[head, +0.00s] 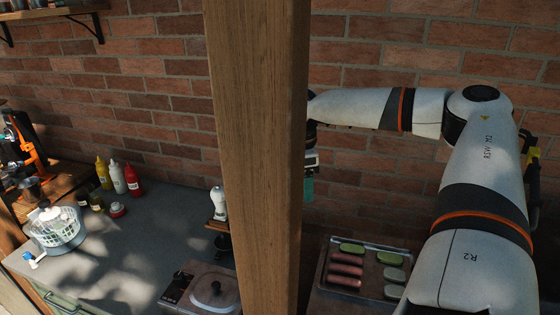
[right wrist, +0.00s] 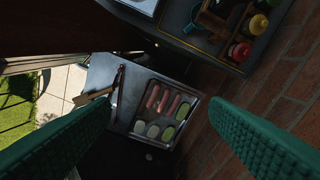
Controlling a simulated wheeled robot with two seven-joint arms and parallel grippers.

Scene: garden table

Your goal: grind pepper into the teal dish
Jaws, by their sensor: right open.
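My left gripper is not in view.
A thick wooden post (head: 255,150) blocks the middle. A metal tray (head: 325,283) holds pink and green pieces at lower right; it also shows in the right wrist view (right wrist: 136,131). Squeeze bottles (head: 117,177) and a white basket (head: 55,229) stand left. The grey counter (head: 120,265) has free room.

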